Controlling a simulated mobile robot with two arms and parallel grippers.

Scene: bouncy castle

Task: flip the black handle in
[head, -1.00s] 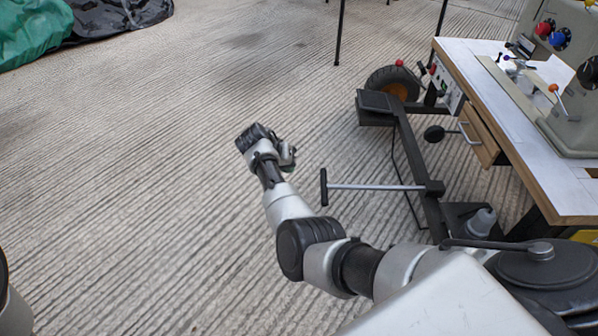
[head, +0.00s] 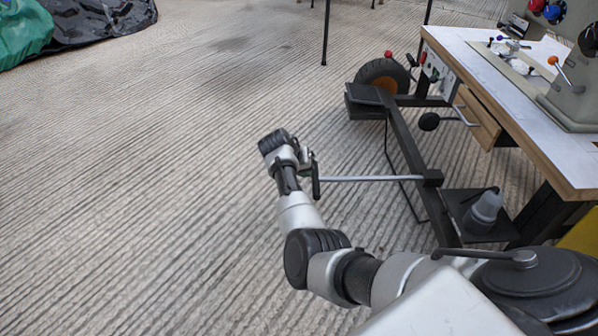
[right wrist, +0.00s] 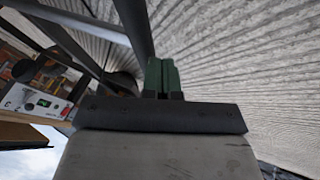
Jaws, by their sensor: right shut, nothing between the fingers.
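The black handle (head: 316,183) is an upright dark bar at the left end of a grey rod (head: 370,179). The rod sticks out from the dark frame under the workbench. My right gripper (head: 308,160) is at the upper part of the handle, very close to it in the head view. I cannot tell whether they touch. In the right wrist view, its green-tipped fingers (right wrist: 163,76) are together and hold nothing. A dark bar rises just left of them there; I cannot tell if it is the handle. My left gripper is out of view.
A workbench (head: 480,75) with a sewing machine stands at the right. Below it are a wheel (head: 385,78), a pedal (head: 364,94), a round knee pad (head: 429,121) and a bottle (head: 484,212). The ribbed floor (head: 150,200) at the left is clear.

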